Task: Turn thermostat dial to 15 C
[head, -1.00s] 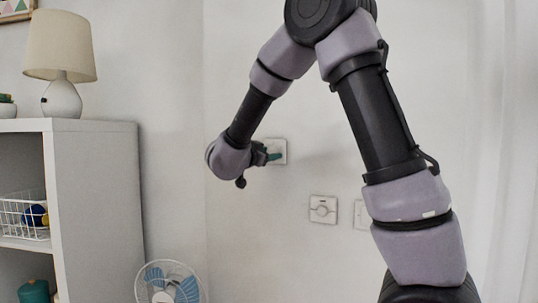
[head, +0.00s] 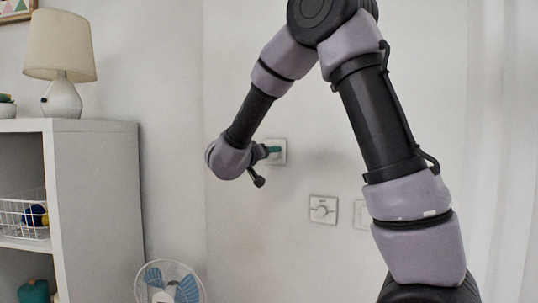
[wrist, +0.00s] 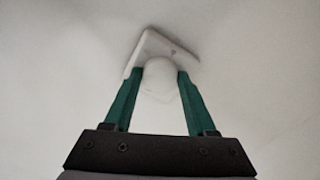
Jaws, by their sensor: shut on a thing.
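A white square wall plate (head: 280,144) is on the wall just beyond my gripper (head: 273,151) in the head view. The wrist view shows the same plate (wrist: 151,44) tilted in the picture, with a white round dial (wrist: 159,88) standing out from it. The green fingers of my gripper (wrist: 160,76) are shut on the dial, one on each side. A small dark mark shows on the plate above the dial, too small to read. The dial's setting cannot be told; in the head view my gripper hides the dial.
A second plate with a round knob (head: 322,209) is lower right on the wall, and another plate (head: 360,214) is partly behind my arm. A white shelf (head: 100,190) with a lamp (head: 60,60) stands at left. A fan (head: 170,283) is below.

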